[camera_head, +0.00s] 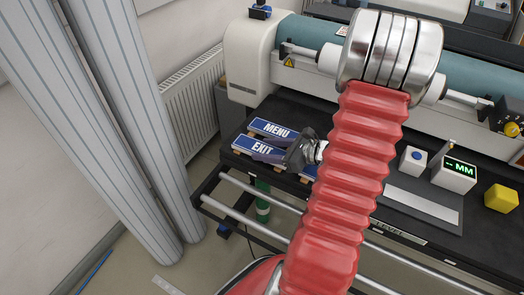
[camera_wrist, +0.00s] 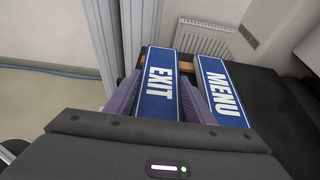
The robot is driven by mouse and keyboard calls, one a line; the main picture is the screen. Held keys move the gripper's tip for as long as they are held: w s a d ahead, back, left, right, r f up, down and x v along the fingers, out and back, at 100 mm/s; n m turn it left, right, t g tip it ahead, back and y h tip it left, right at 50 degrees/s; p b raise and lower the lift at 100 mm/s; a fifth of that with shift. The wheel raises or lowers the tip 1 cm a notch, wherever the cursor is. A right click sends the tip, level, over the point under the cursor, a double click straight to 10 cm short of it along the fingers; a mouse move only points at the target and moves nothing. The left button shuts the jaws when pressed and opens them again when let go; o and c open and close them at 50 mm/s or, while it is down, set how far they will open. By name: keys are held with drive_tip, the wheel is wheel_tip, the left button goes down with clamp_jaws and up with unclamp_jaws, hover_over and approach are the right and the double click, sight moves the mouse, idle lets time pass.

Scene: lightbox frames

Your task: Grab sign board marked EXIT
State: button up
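The EXIT sign board is blue with white letters and a pale border. In the head view the EXIT board (camera_head: 246,144) lies on the black bench's left end, partly hidden by my gripper (camera_head: 268,157). In the wrist view the EXIT board (camera_wrist: 158,80) runs lengthwise between the two purple fingers of my gripper (camera_wrist: 158,97). One finger is along each long edge, and no clear gap shows on either side. Whether the fingers press on the board cannot be told. The similar MENU board (camera_wrist: 220,90) lies parallel, just right of the right finger; it also shows in the head view (camera_head: 270,128).
Wooden supports (camera_wrist: 186,67) show by the boards. Right of my red arm are a grey plate (camera_head: 420,205), a white button box (camera_head: 413,160), a display block (camera_head: 455,172) and a yellow cube (camera_head: 501,198). A machine with a teal roller (camera_head: 300,32) stands behind. A radiator (camera_head: 193,100) is at left.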

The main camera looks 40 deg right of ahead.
sight(267, 150)
drive_tip(key=c, duration=0.5)
drive_tip(key=shift+r, duration=0.1)
wheel_tip(267, 150, up, 10)
idle(0.7)
idle(0.4)
